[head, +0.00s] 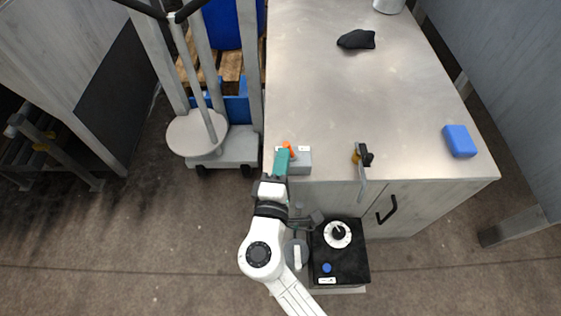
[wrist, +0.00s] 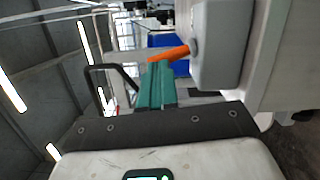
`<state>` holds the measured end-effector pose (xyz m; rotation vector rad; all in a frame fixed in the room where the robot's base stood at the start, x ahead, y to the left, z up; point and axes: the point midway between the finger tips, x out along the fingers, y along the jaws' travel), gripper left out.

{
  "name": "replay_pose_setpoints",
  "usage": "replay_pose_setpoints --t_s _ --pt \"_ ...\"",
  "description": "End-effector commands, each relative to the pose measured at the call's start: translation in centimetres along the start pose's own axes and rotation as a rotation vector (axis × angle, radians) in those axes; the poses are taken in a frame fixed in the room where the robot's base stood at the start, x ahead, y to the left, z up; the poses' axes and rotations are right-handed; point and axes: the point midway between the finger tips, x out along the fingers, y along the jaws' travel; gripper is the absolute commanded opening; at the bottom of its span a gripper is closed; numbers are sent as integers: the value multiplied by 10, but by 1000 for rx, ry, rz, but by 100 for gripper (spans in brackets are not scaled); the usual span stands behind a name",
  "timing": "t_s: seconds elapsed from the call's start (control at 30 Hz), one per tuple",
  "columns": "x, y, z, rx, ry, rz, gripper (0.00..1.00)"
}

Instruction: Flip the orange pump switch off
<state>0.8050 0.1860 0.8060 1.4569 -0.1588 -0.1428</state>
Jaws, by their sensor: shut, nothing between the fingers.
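The orange pump switch lever (head: 288,149) sticks up from a small grey box (head: 301,163) at the table's front left corner. In the wrist view the lever (wrist: 169,53) comes out of the side of the grey box (wrist: 217,45). My gripper (head: 282,161) is shut, with its green fingers together and nothing between them. The fingertips (wrist: 157,72) are right by the orange lever in both views. I cannot tell whether they touch it. The fingers hide part of the grey box's left side in the head view.
The metal table (head: 330,100) holds a black cloth-like item (head: 357,39), a blue block (head: 459,141) and a black-and-yellow tool-like item (head: 362,155) at the front edge. A grey cart (head: 215,140) stands left of the table. The table's middle is clear.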

Motion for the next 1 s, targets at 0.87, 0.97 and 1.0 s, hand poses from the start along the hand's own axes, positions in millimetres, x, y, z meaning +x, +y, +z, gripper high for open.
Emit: replay_pose_setpoints --t_s 0.87,0.97,1.0 --pt "2 2 11 229 -2 -46 0" --pt "2 3 12 245 -2 -49 0" --pt "3 3 12 251 -2 -50 0"
